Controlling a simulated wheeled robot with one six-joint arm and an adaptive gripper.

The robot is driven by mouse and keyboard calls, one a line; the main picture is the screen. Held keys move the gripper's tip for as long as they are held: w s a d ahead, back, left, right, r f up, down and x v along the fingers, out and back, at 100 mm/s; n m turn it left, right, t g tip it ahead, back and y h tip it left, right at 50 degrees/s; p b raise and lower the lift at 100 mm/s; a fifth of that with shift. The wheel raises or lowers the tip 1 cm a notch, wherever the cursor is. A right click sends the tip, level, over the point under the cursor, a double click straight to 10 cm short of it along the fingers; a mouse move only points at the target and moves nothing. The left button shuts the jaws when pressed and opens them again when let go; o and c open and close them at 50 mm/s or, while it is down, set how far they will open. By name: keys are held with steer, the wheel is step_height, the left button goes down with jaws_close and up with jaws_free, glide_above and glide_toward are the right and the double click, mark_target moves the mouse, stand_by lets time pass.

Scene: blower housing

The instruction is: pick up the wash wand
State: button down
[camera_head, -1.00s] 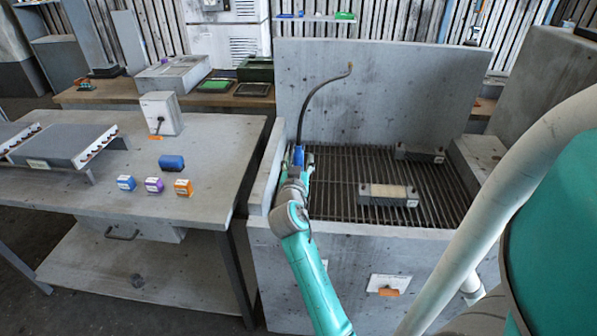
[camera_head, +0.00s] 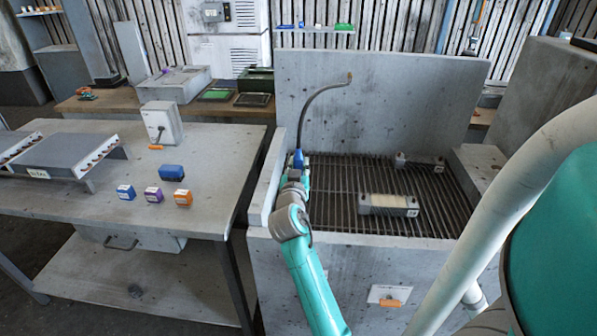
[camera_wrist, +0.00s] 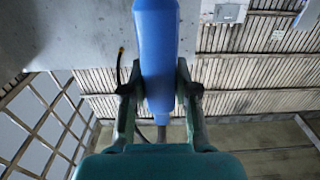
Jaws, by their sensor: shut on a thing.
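The wash wand has a blue handle and a thin dark curved tube (camera_head: 310,106) with a brownish tip. In the head view it stands up at the left end of the grated basin, its tip bending to the right. In the wrist view the blue handle (camera_wrist: 156,55) lies between the two fingers of my gripper (camera_wrist: 160,90), which are shut on it from both sides. In the head view my gripper (camera_head: 298,170) is at the blue handle (camera_head: 298,158), above the left side of the grate. The lower end of the wand is hidden by my gripper.
The basin (camera_head: 375,105) has a tall back wall and a dark bar grate (camera_head: 340,205). A workbench (camera_head: 100,215) with small coloured boxes stands to the left.

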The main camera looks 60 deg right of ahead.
step_height(320, 180, up, 26)
stand_by(0.3)
steer(key=shift+f, duration=0.25)
